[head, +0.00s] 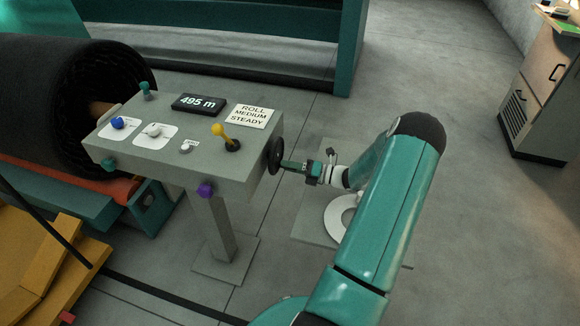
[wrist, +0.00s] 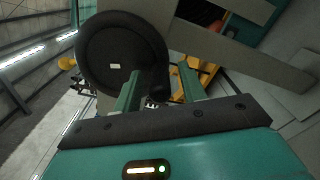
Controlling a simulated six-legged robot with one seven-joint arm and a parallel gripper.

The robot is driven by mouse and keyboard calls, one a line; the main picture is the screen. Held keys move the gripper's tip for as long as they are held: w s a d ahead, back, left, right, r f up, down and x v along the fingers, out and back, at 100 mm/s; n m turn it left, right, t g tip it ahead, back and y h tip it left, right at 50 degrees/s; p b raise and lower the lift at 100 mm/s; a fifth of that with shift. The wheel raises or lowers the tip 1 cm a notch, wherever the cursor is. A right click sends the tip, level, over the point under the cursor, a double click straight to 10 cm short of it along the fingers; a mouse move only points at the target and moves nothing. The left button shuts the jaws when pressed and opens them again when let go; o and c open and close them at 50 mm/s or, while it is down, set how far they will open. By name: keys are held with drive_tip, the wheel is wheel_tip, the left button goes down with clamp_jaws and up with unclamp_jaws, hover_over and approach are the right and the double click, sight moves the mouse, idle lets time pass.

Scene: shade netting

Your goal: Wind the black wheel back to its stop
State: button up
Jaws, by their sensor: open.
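The black wheel (head: 275,156) is mounted on the right side of the grey control console (head: 170,165). In the wrist view the wheel (wrist: 112,40) fills the upper left, with a small pale mark near its middle. A dark handle knob (wrist: 157,82) sticks out from the wheel's lower right rim. My gripper (head: 286,164) reaches the wheel from the right. In the wrist view its two green fingers (wrist: 158,72) are apart, one on each side of the knob. I cannot tell whether either finger touches it.
The console top carries a display reading 495 m (head: 199,104), a sign reading "ROLL MEDIUM STEADY" (head: 250,116), a yellow lever (head: 220,133) and several coloured knobs. A large black roll (head: 60,100) stands at left. A cabinet (head: 540,95) is far right. Floor between is open.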

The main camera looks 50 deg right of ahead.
drive_tip(key=shift+w+a, duration=0.1)
drive_tip(key=shift+w, duration=0.1)
clamp_jaws()
drive_tip(key=shift+n, duration=0.3)
